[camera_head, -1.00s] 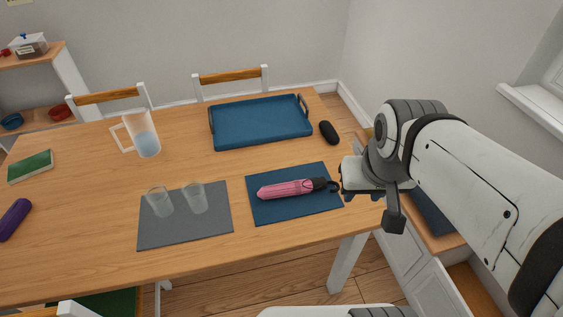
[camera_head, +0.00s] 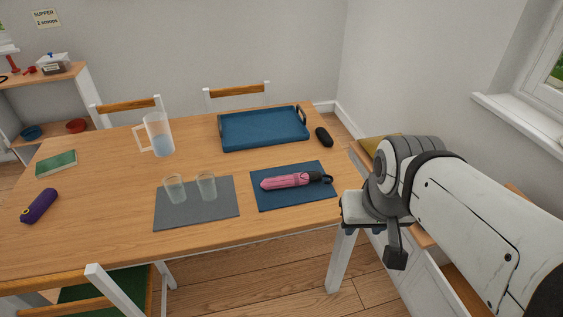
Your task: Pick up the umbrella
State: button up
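A folded pink umbrella (camera_head: 287,181) with a black handle and a strap loop lies on a dark blue placemat (camera_head: 286,203) near the right end of the wooden table. Its handle points right, toward my arm. My gripper (camera_head: 362,210) is at the table's right front corner, right of and nearer than the umbrella, and apart from it. My own wrist hides most of the gripper, so its fingers do not show clearly. Nothing is seen held in it.
A blue tray (camera_head: 264,146) and a black case (camera_head: 323,137) lie behind the umbrella. Two glasses (camera_head: 206,186) stand on a grey placemat (camera_head: 196,216). A jug (camera_head: 158,135), green book (camera_head: 56,163) and purple object (camera_head: 39,206) are left. A cabinet is right; chairs surround the table.

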aim_at(290, 181)
jog(key=z, duration=0.15)
jog(key=i, duration=0.95)
jog(key=u, duration=0.05)
